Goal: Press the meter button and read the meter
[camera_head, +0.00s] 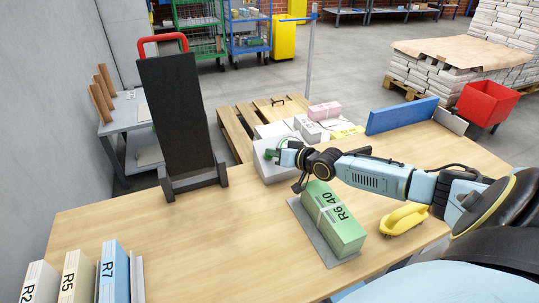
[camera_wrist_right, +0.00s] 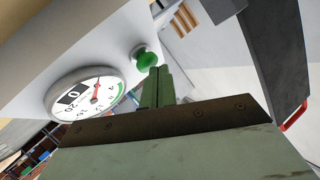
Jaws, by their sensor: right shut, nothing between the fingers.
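The meter (camera_head: 268,171) is a pale box at the far side of the table, partly hidden by my right gripper. In the right wrist view its round white dial (camera_wrist_right: 84,97) has a red needle, a green arc and a small black-framed window that seems to show 0. The needle's exact value is too small to tell. The round green button (camera_wrist_right: 146,60) sticks out of the box beside the dial. My right gripper (camera_head: 279,156) is shut and empty. Its green fingertips (camera_wrist_right: 157,72) are right at the button; I cannot tell whether they touch it. My left gripper is out of view.
A green bundle marked R6 40 (camera_head: 338,226) lies on a grey plate below my right arm. A yellow tool (camera_head: 404,219) lies to its right. A tall black stand (camera_head: 176,115) is left of the meter. Several labelled binders (camera_head: 112,273) stand front left. The front middle table is clear.

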